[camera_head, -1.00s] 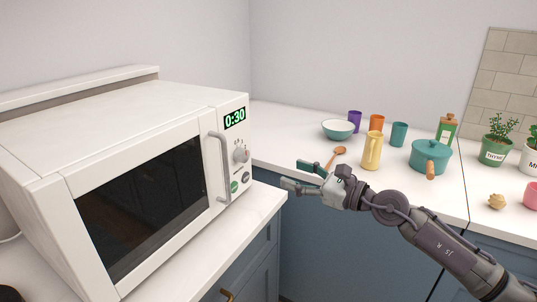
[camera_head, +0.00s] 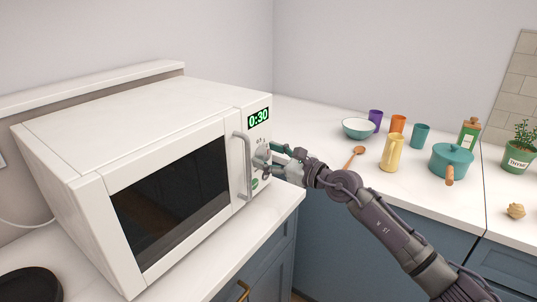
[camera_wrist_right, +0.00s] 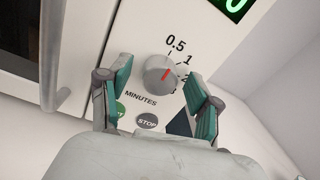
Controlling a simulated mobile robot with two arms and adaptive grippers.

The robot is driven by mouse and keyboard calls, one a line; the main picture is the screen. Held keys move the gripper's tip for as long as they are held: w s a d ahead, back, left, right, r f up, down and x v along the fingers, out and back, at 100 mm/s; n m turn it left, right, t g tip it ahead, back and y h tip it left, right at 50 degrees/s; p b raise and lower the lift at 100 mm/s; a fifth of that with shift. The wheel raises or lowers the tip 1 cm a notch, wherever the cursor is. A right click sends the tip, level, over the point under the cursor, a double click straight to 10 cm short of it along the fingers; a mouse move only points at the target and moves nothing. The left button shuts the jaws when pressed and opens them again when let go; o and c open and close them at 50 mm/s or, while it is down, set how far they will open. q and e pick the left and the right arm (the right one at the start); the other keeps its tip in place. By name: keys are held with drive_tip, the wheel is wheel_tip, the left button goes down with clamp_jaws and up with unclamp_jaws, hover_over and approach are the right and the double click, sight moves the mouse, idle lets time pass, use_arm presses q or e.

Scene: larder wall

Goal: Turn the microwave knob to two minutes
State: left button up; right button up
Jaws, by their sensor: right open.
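The white microwave (camera_head: 130,130) stands on the left counter with its door shut. Its green display (camera_head: 258,118) reads 0:30. My right gripper (camera_head: 270,158) is at the control panel. In the right wrist view its two teal fingers (camera_wrist_right: 160,90) are apart, one on each side of the knob, with gaps visible. My left gripper is not in view.
The vertical door handle (camera_head: 243,165) is just left of the knob. A green button and a STOP button (camera_wrist_right: 147,121) sit below the knob.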

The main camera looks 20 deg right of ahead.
drive_tip(key=c, duration=1.1)
drive_tip(key=shift+r+m+p, duration=0.2)
drive_tip(key=shift+m+p, duration=0.5)
drive_tip(key=shift+p, duration=0.3)
drive_tip(key=shift+c, duration=0.2)
drive_tip(key=m+p, duration=0.6)
drive_tip(key=p, duration=0.1)
drive_tip(key=shift+w+r+m+g+p, duration=0.1)
drive_tip(key=shift+m+g+p, duration=0.2)
drive_tip(key=shift+m, duration=0.1)
drive_tip(key=m+p, duration=0.3)
drive_tip(key=m, duration=0.1)
drive_tip(key=shift+d, duration=0.1)
drive_tip(key=shift+f+m+p, duration=0.25)
drive_tip(key=shift+m+p, duration=0.9)
drive_tip(key=shift+m, duration=0.35)
drive_tip(key=o, duration=1.1)
